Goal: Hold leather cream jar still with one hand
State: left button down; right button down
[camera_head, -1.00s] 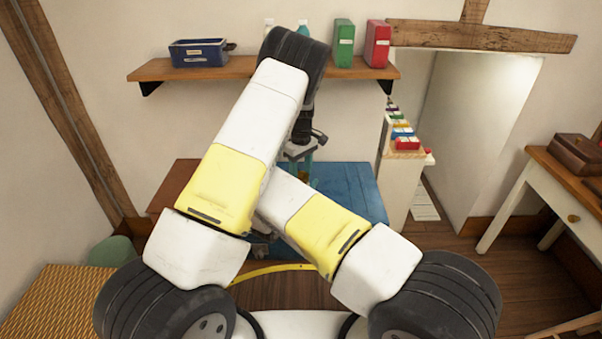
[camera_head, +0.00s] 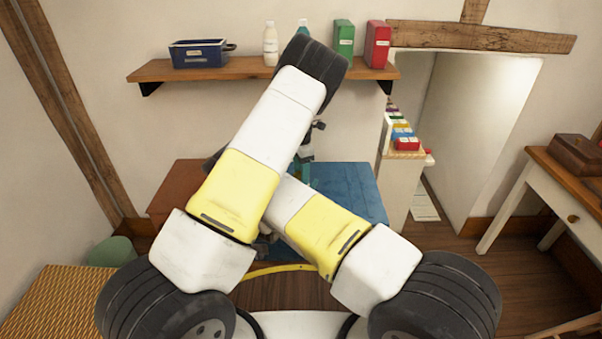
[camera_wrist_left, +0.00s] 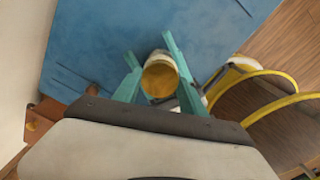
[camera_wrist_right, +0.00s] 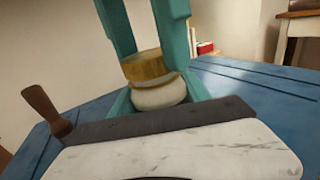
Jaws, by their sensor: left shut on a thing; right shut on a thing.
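The leather cream jar is a small white pot (camera_wrist_right: 158,94) with a gold lid (camera_wrist_right: 145,67), upright at the blue surface (camera_wrist_right: 270,95) in the right wrist view. My right gripper (camera_wrist_right: 157,90) is shut around its white body. My left gripper (camera_head: 304,172) comes from above, its teal fingers on both sides of the lid. The left wrist view looks down on the gold lid (camera_wrist_left: 160,80) between those fingers. In the head view my own arms hide the jar.
A brown handle-shaped thing (camera_wrist_right: 45,110) stands at the left of the right wrist view. A shelf (camera_head: 205,70) with a blue box (camera_head: 197,54), a white bottle (camera_head: 270,45), a green box (camera_head: 344,40) and a red box (camera_head: 377,44) hangs behind. The blue top's right part is clear.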

pick_arm(q)
jog(key=shift+r, duration=0.2)
jog(key=shift+r, duration=0.95)
jog(key=shift+r, duration=2)
pick_arm(e)
jog(key=shift+c, duration=2.2)
grip_release()
